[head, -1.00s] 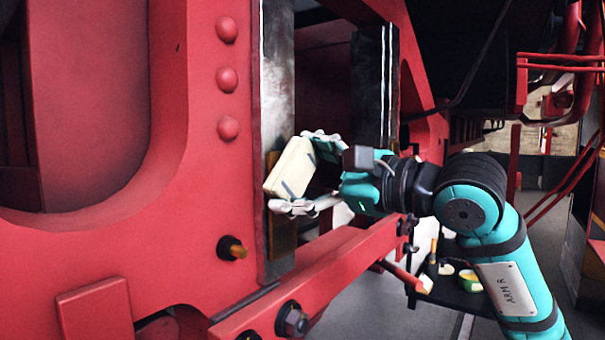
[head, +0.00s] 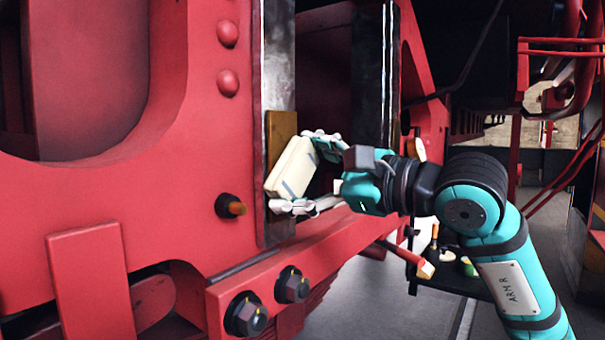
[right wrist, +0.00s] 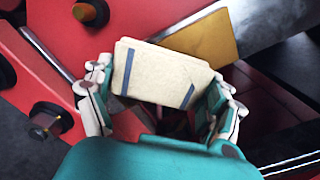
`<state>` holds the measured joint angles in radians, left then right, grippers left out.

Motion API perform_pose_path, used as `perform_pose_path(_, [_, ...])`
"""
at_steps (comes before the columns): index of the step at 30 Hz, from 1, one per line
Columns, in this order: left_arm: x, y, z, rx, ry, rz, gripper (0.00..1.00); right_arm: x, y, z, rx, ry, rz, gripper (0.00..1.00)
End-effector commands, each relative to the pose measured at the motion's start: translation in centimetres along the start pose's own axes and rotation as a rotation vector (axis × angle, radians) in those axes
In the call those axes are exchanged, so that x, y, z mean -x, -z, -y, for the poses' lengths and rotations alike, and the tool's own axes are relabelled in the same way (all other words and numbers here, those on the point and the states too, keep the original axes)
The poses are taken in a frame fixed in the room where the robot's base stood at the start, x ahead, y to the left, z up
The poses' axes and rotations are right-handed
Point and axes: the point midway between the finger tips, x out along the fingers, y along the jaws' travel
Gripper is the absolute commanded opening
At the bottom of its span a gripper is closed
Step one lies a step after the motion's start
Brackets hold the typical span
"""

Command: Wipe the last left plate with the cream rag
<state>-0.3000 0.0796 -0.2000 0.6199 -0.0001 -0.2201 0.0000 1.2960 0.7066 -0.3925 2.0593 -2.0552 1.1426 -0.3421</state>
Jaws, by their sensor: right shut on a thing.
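The cream rag (head: 291,167), a folded pad with blue-grey stripes, is held upright in my right gripper (head: 301,172). The gripper's white fingers are shut on it from above and below in the head view. The left plate (head: 278,60) is a tall dark metal strip on the red frame. It bears a brownish-yellow patch (head: 281,128). The rag covers the patch's lower part; I cannot tell whether it touches. In the right wrist view the rag (right wrist: 158,78) sits between the fingers, in front of the patch (right wrist: 206,42). My left gripper is not in view.
A second dark metal plate (head: 372,80) stands to the right, across an opening. A bolt with an orange tip (head: 231,206) juts out left of the rag. A red bar with large bolts (head: 292,286) runs below. A black tray (head: 452,280) with small items is at lower right.

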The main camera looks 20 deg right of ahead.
Motion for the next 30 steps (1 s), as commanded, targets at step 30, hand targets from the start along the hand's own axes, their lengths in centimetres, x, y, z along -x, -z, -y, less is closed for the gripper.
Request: perform_pose_path(30, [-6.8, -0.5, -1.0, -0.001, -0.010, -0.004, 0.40, 0.0, 5.0, -5.0, 0.000, 0.001, 0.000, 0.63])
